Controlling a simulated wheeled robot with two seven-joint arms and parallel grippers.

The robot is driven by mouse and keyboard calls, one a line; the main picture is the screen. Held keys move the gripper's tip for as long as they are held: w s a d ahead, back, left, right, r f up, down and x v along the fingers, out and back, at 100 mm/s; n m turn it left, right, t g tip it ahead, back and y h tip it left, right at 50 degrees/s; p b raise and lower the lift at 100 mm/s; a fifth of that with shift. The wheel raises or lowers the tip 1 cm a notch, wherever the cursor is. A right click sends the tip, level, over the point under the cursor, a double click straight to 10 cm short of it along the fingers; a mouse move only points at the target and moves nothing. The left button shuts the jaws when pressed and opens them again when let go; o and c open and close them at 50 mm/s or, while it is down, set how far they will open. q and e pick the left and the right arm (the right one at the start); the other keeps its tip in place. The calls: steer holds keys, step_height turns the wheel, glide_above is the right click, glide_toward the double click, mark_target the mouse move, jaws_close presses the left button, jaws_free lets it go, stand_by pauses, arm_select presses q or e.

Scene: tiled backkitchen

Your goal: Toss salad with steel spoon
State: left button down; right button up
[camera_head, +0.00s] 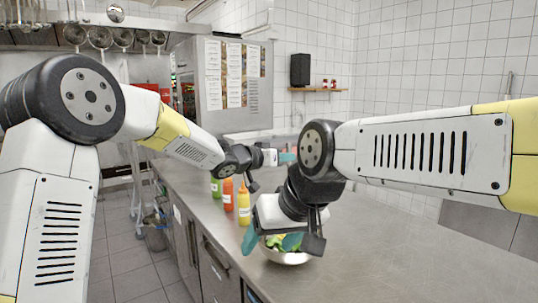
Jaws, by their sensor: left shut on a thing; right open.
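One finger is over the bowl's left side and the other over the salad. The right gripper hides part of the bowl. My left gripper (286,157) is higher and farther back, over the counter, its teal fingers pointing right. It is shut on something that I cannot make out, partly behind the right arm. I cannot see the steel spoon clearly.
A green bottle (215,187), a red bottle (227,194) and a yellow bottle (244,203) stand on the steel counter (350,255) just behind and left of the bowl. The counter to the right of the bowl is clear. A tiled wall is behind.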

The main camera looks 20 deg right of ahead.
arm_select(q)
step_height(320, 180, down, 13)
stand_by(0.9)
steer(key=shift+r, duration=0.1)
